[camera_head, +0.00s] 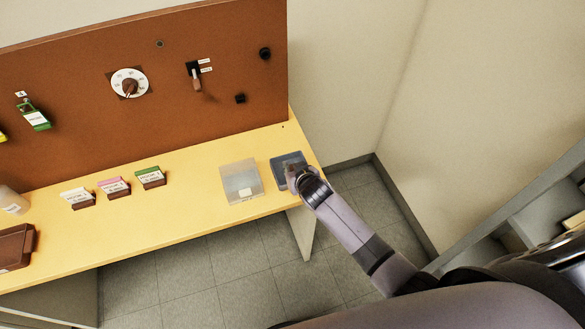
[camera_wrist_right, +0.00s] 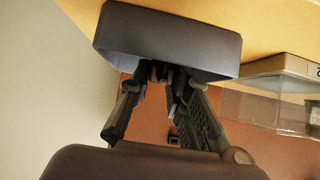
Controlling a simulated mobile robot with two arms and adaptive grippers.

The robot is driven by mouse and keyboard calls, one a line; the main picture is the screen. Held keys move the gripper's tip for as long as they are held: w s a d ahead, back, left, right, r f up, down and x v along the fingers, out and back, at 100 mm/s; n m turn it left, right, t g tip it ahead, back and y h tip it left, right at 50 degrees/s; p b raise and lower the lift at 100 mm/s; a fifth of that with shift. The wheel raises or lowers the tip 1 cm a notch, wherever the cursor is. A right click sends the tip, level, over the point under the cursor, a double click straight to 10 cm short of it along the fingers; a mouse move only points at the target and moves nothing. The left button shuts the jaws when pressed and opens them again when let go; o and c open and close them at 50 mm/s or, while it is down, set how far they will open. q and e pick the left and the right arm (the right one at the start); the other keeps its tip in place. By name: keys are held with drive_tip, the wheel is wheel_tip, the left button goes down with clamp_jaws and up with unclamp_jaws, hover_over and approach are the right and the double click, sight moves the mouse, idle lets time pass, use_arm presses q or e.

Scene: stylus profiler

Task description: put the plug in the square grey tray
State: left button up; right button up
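The square grey tray (camera_head: 280,171) sits at the right end of the yellow table. My right gripper (camera_head: 293,172) is at this tray, covering part of it. In the right wrist view the tray's dark wall (camera_wrist_right: 175,38) fills the upper middle, and my right gripper's fingers (camera_wrist_right: 160,82) reach to its edge. The fingers stand apart along their length, but their tips are partly hidden there. Small dark and pinkish bits show between the tips; I cannot tell whether they are the plug. I cannot pick out the plug for certain elsewhere. My left gripper is out of view.
A clear box (camera_head: 240,183) stands just left of the tray. Several small labelled blocks (camera_head: 115,188) lie further left, with a brown tray (camera_head: 16,246) at the far left. The brown panel (camera_head: 80,90) rises behind the table and carries a dial (camera_head: 129,83) and a switch (camera_head: 196,78).

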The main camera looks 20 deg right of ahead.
drive_tip(key=o, duration=0.5)
drive_tip(key=shift+c, duration=0.5)
drive_tip(key=s+r+p, duration=0.1)
drive_tip(key=p, duration=0.1)
drive_tip(key=s+r+p, duration=0.1)
drive_tip(key=r+p, duration=0.1)
drive_tip(key=s+r+p, duration=0.1)
drive_tip(key=r+p, duration=0.1)
drive_tip(key=shift+s, duration=0.15)
drive_tip(key=shift+s+r, duration=0.15)
drive_tip(key=shift+s, duration=0.1)
drive_tip(key=shift+s+r, duration=0.5)
drive_tip(key=shift+r, duration=0.2)
